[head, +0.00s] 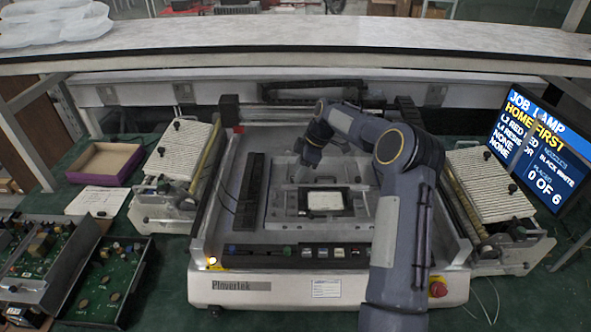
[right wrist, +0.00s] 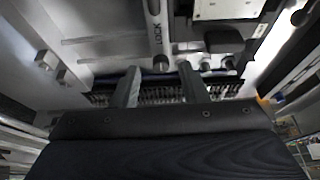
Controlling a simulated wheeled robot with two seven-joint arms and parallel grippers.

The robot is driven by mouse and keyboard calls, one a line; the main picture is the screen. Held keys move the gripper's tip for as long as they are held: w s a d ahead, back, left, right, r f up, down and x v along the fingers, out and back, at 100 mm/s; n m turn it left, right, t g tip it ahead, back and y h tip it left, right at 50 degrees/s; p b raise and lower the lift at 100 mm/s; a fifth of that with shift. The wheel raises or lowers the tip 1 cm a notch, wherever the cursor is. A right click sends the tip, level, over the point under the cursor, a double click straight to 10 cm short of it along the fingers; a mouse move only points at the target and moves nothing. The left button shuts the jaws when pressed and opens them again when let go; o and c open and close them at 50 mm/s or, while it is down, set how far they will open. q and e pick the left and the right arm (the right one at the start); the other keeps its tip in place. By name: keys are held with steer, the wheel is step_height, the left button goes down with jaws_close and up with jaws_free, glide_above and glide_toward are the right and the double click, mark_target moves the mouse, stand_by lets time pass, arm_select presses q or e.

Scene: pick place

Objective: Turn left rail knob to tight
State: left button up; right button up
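My right arm reaches over the white pick-and-place machine in the head view, with the right gripper (head: 308,163) above the back of its central fixture (head: 283,212). In the right wrist view, the right gripper (right wrist: 160,75) has its two fingers apart with nothing held. A light rail (right wrist: 155,22) marked LOCK ends in a small dark round knob (right wrist: 160,63), which shows between the fingertips. I cannot tell whether the fingers touch it, or how it is turned. The knob cannot be made out in the head view. My left gripper is not in view.
Ribbed feeder banks (head: 180,150) stand left and right of the machine. A monitor (head: 538,150) is at the right, an open box (head: 105,163) and circuit boards (head: 108,283) at the left. A shelf (head: 300,36) crosses above the back.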

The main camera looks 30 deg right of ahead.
steer(key=shift+x, duration=0.9)
jaws_close()
